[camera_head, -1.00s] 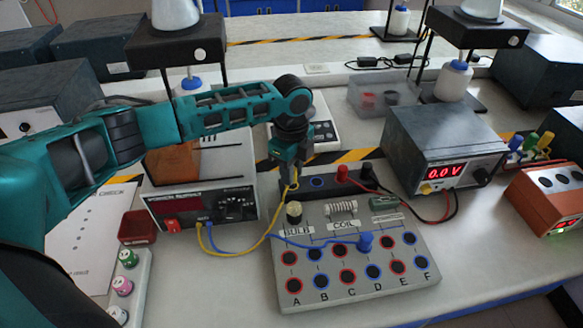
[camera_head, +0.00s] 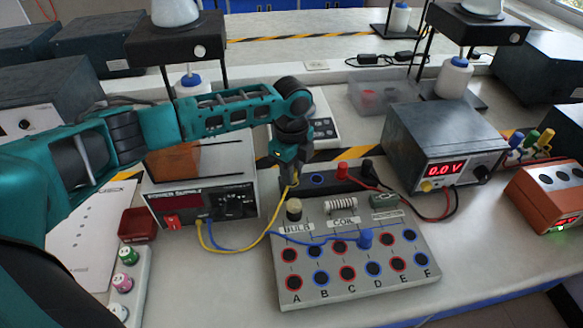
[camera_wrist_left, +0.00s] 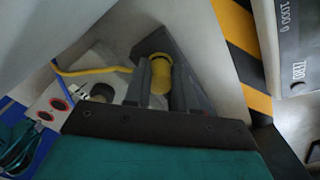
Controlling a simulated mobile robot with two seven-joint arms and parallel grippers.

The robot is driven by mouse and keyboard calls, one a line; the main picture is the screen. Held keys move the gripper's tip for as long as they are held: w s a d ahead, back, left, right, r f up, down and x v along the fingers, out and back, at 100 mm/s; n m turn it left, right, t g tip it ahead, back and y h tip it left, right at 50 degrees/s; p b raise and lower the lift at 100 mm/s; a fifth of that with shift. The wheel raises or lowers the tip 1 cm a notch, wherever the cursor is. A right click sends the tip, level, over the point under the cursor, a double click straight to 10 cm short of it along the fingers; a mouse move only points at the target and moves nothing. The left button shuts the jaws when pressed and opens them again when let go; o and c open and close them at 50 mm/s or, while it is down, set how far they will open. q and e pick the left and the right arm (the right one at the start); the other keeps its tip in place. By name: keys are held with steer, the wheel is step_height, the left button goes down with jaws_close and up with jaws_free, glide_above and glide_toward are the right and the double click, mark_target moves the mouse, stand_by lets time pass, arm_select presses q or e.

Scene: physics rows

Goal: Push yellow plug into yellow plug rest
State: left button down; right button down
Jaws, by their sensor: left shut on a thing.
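My left gripper (camera_head: 292,178) is shut on the yellow plug (camera_wrist_left: 160,75), which shows between its two fingers in the left wrist view. The plug and gripper are at the left end of the dark rest strip (camera_head: 340,184) along the back of the grey circuit board (camera_head: 300,237). A blue-ringed rest shows on this strip just right of the gripper. The yellow plug rest is hidden behind the gripper and plug, so I cannot tell how deep the plug sits. A yellow cable (camera_head: 262,238) runs from the plug to the power supply (camera_head: 205,198). My right gripper is not in view.
A bulb (camera_head: 294,209) and a coil (camera_head: 341,206) sit in front of the strip. A grey meter box (camera_head: 440,135) stands to the right, a red tray (camera_head: 138,225) to the left.

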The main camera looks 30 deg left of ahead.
arm_select(q)
steer(key=shift+f, duration=0.1)
steer(key=c, duration=0.8)
jaws_free()
steer(key=shift+c, duration=0.2)
steer(key=shift+o, duration=0.3)
steer(key=o, duration=0.3)
steer(key=shift+r, duration=3.25)
